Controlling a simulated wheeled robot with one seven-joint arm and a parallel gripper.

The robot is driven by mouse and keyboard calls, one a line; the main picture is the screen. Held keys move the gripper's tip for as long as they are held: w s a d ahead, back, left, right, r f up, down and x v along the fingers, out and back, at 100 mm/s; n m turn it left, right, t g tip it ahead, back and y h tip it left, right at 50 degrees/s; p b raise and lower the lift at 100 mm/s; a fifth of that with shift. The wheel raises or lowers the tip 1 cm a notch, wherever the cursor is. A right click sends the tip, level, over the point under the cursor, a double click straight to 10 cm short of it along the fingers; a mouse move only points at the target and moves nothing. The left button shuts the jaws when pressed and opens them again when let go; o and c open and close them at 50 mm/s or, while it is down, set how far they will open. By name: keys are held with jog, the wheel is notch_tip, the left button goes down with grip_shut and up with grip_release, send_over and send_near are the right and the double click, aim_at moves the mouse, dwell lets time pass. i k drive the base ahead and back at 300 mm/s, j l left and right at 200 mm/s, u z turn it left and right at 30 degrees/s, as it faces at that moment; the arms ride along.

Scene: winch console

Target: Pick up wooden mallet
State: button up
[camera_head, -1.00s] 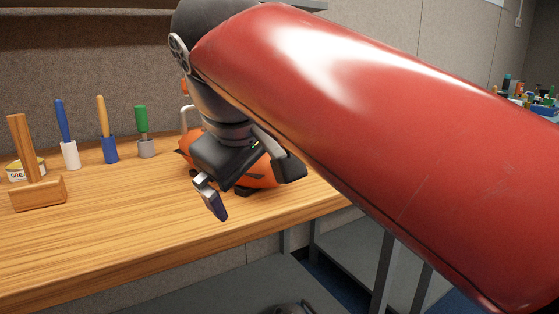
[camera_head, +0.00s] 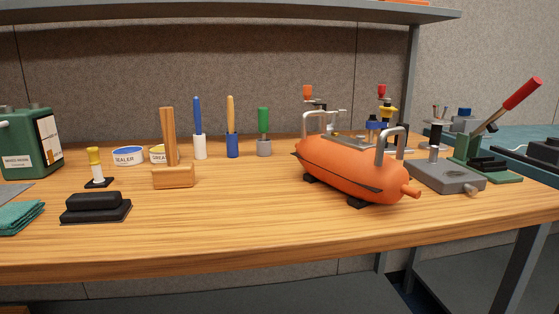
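The wooden mallet (camera_head: 173,177) stands on the wooden workbench, left of the middle in the head view. Its block head rests on the bench and its handle (camera_head: 168,135) points straight up. Nothing covers it from the front. My gripper and arm do not show in the current view, so where the gripper is relative to the mallet cannot be seen.
Behind the mallet are sealer (camera_head: 129,156) and grease tins, partly hidden. To its right stand several upright handled tools (camera_head: 232,127) and an orange float-shaped body (camera_head: 350,167). Left are a black block (camera_head: 95,206) and a green canister (camera_head: 31,145). Bench front (camera_head: 230,235) is clear.

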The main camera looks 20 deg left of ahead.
aim_at(172, 174)
jog(key=u, duration=1.8)
